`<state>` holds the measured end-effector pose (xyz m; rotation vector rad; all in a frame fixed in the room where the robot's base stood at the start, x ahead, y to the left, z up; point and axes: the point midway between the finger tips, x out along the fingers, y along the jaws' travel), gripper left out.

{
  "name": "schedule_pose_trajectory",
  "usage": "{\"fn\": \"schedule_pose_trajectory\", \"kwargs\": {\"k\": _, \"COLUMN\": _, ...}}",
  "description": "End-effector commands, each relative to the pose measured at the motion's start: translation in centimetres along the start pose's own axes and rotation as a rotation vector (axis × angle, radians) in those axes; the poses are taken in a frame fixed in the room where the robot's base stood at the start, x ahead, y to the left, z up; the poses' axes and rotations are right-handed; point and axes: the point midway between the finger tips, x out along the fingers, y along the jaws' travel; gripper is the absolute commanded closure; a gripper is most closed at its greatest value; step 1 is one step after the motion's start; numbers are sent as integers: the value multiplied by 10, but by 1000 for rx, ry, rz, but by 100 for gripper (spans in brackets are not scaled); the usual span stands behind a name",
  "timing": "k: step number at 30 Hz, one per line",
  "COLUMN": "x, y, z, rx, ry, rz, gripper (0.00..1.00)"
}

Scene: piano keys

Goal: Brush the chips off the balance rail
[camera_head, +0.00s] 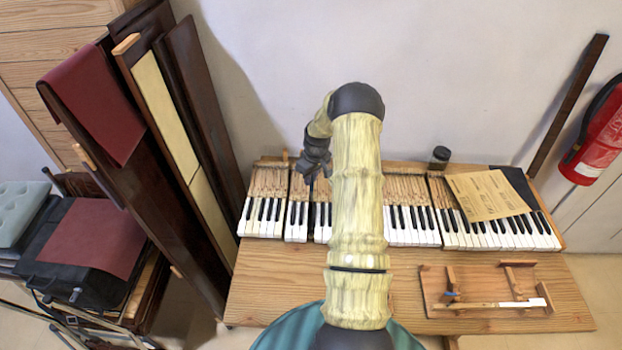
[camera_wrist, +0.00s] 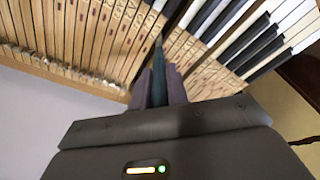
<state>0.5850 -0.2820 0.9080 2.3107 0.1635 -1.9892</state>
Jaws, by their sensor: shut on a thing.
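My gripper (camera_head: 311,180) is over the left part of the keyboard, partly hidden by my arm in the head view. In the wrist view my gripper (camera_wrist: 158,88) is shut on a slim dark teal tool (camera_wrist: 158,62), which looks like a brush handle. Its tip points down among the wooden key levers (camera_wrist: 95,35). A dark gap (camera_wrist: 172,8) between the keys shows just beyond the tip. I cannot make out the balance rail or any chips clearly, nor whether the tip touches anything.
Piano keys (camera_head: 262,218) span the bench (camera_head: 300,290). At right, a paper sheet (camera_head: 487,195) lies over the keys, and a dark jar (camera_head: 439,157) stands behind. A wooden board (camera_head: 430,285) with a loose key (camera_head: 490,304) lies in front. Tall panels (camera_head: 190,110) lean at left.

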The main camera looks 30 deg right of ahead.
Motion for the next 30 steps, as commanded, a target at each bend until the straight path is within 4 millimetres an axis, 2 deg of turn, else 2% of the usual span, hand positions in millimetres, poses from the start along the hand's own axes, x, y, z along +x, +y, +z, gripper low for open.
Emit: {"fn": "schedule_pose_trajectory", "kwargs": {"k": 30, "x": -1, "y": -6, "z": 6, "rx": -1, "ry": 1, "rz": 0, "gripper": 100}}
